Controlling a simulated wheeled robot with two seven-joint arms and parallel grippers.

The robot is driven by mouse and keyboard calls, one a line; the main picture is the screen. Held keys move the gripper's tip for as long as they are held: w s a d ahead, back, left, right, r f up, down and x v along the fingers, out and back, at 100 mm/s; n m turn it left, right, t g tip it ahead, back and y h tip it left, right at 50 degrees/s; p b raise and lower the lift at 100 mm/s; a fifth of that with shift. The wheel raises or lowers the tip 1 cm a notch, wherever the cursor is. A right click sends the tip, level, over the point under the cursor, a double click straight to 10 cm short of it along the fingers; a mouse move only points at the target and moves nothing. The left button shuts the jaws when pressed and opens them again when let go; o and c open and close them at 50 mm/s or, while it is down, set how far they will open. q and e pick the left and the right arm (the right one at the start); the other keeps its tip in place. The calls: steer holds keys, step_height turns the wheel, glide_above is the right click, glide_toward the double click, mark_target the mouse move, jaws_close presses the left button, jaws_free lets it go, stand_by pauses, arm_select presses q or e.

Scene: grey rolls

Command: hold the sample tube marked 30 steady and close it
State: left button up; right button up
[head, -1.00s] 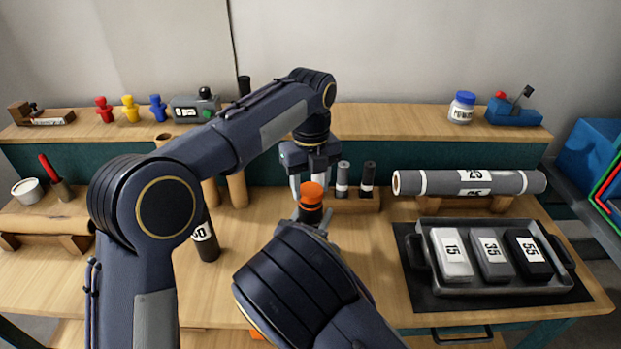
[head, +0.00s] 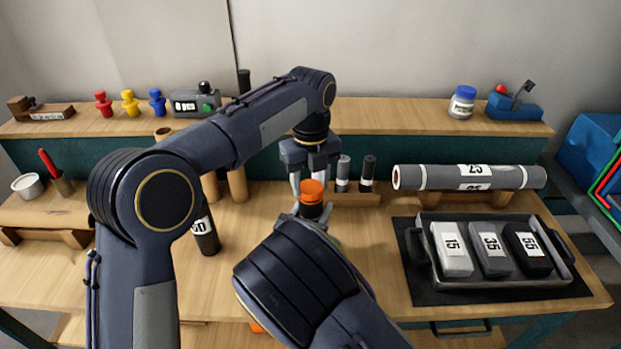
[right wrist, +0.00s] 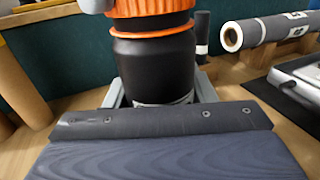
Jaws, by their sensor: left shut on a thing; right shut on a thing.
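A black sample tube (head: 311,211) stands upright over the bench with an orange cap (head: 312,190) at its top. My left gripper (head: 311,182) reaches down from above and is shut on the cap. My right gripper (head: 315,222) comes from the front and is shut around the tube's body. The right wrist view shows the black tube (right wrist: 152,65) between grey fingers, with the ribbed orange cap (right wrist: 150,22) above it and a thin orange ring under the cap. The held tube's number is hidden, and I cannot tell how tight the cap is.
A dark cylinder (head: 206,238) with a label ending in 0 stands at left, partly behind my arm. Two small tubes in a rack (head: 356,199) stand just behind the grippers. At right are a grey roll (head: 430,178) and a tray (head: 490,286) of numbered blocks.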

arm_select(q)
steer(key=shift+f, duration=0.1)
steer(key=m, duration=1)
steer(key=o, duration=0.9)
steer(key=shift+o, duration=0.2)
steer(key=shift+d+r, duration=0.1)
steer(key=shift+r, duration=2.2)
